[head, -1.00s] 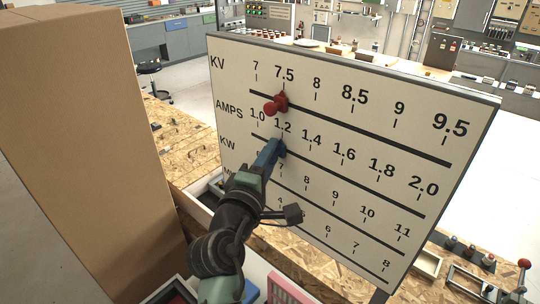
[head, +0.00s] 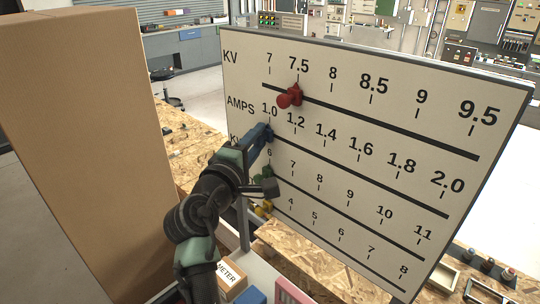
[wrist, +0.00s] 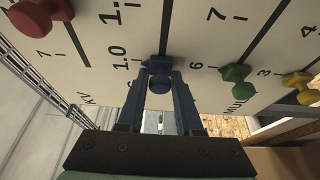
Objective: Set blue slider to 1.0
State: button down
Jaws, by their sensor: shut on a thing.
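The board (head: 400,90) carries scales in rows. The blue slider (wrist: 158,64) is on the AMPS track; in the wrist view its base lines up closely with the 1.0 mark (wrist: 119,59). In the head view the blue slider (head: 268,131) is mostly hidden by my gripper (head: 262,135), just under the 1.0 label (head: 269,109). In the wrist view my gripper (wrist: 159,80) is shut on the slider's round knob, one finger on each side.
A red slider (head: 291,96) sits near 7.5 on the KV track above. Green (head: 264,173) and yellow (head: 264,207) sliders sit at the left ends of the lower tracks. A tall cardboard box (head: 85,150) stands left of my arm.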

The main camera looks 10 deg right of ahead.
jog(key=shift+a, duration=0.15)
jog(key=shift+r, duration=0.1)
jog(key=c, duration=0.9)
grip_release()
jog(key=shift+w, duration=0.1)
jog(key=shift+o, duration=1.3)
jog(key=shift+w, duration=0.1)
jog(key=b+v, duration=0.3)
jog(key=v, duration=1)
